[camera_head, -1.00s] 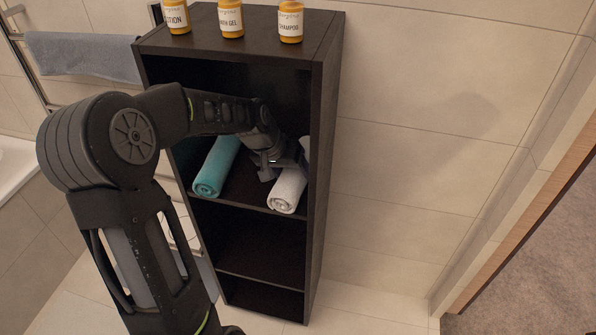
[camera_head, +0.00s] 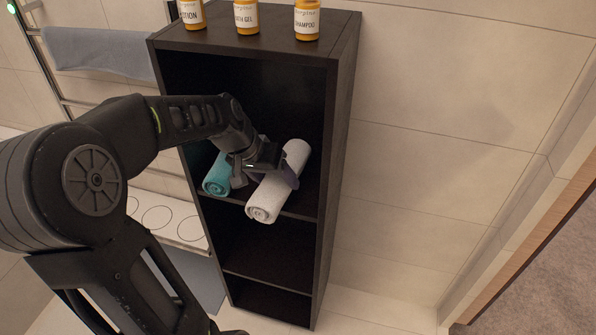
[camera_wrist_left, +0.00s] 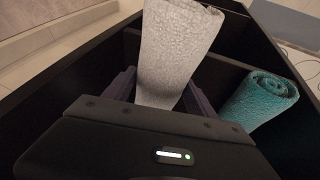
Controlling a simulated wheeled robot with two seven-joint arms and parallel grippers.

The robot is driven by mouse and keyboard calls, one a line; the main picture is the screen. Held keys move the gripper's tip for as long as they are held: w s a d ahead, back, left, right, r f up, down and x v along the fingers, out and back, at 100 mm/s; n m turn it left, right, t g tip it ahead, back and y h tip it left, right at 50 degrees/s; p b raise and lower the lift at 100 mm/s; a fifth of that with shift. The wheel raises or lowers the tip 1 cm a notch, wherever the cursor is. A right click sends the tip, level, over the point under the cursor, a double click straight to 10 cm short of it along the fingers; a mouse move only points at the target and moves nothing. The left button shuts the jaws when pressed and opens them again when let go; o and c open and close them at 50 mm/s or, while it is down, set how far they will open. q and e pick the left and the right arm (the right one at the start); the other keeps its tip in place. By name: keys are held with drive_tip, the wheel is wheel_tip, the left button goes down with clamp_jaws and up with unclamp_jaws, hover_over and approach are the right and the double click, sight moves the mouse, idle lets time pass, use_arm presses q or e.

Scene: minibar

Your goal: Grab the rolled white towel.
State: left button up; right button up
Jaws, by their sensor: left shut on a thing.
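The rolled white towel (camera_head: 279,186) is tilted at the front of the dark shelf unit's upper compartment, its near end sticking out past the shelf edge. My left gripper (camera_head: 272,177) is shut on it around its middle. In the left wrist view the white towel (camera_wrist_left: 175,50) stands between the two fingers of the left gripper (camera_wrist_left: 158,92). A rolled teal towel (camera_head: 216,178) lies on the same shelf to the left, and it also shows in the left wrist view (camera_wrist_left: 258,99). My right gripper is not in view.
The dark shelf unit (camera_head: 342,130) has side walls close on both sides of the gripper. Lotion (camera_head: 191,14), bath gel (camera_head: 246,16) and shampoo (camera_head: 307,20) bottles stand on top. A grey towel (camera_head: 100,52) hangs on a rail at left. The lower compartments look empty.

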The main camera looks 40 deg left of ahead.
sight(266, 203)
use_arm(q)
drive_tip(key=s+a, duration=0.2)
drive_tip(key=s, duration=0.7)
drive_tip(key=shift+s+a+b, duration=0.15)
drive_tip(key=shift+a+b, duration=0.1)
drive_tip(key=shift+b, duration=0.2)
